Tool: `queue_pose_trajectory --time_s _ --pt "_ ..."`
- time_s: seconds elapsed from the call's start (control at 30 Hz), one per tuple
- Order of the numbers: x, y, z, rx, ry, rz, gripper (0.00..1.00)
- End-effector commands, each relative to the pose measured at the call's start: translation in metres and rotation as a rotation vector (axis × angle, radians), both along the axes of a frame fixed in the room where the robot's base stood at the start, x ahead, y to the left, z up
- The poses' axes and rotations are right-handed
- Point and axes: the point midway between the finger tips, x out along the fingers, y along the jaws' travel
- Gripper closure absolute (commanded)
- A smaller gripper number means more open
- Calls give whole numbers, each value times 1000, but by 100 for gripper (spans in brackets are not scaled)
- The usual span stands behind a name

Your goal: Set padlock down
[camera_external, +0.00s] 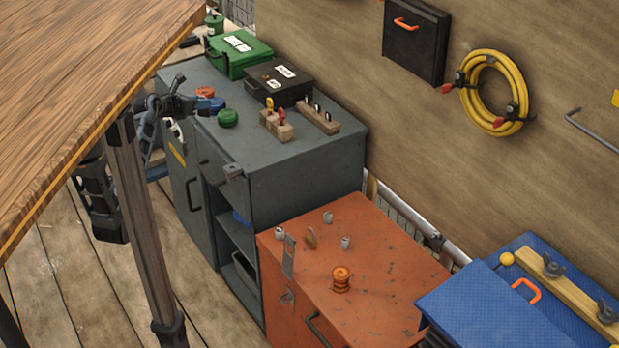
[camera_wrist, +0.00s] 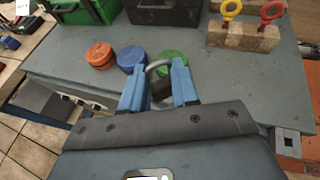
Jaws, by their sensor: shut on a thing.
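The padlock (camera_wrist: 161,88) has a dark body and a grey curved shackle. In the wrist view it sits between the blue fingers of my gripper (camera_wrist: 158,70), which is shut on it. The fingers partly cover it, and I cannot tell whether it touches the surface beneath. In the external view my gripper (camera_external: 194,104) is at the left edge of the grey cabinet (camera_external: 310,160), near the coloured discs. The padlock is too small to make out there. The cabinet's bare top also shows in the wrist view (camera_wrist: 240,76).
Orange (camera_wrist: 99,54), blue (camera_wrist: 131,59) and green (camera_wrist: 172,57) discs lie just beyond the gripper. A wooden block (camera_wrist: 245,38) holds yellow and red ringed pieces. A black box (camera_external: 278,84) and a green box (camera_external: 238,53) stand behind. The cabinet top's near right is clear.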

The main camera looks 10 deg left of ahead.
Motion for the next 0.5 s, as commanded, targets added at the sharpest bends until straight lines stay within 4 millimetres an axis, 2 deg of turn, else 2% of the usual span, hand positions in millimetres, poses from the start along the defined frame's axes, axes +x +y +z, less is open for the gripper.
queue_pose_trajectory --time_s 0.03,0.13,0.3,0.5 --pt "15 -5 -1 2 -4 -33 100" --pt "40 -17 6 0 -4 -90 100" --pt "80 -43 27 -3 -3 -186 100" --pt "112 -75 58 -7 0 -275 100"
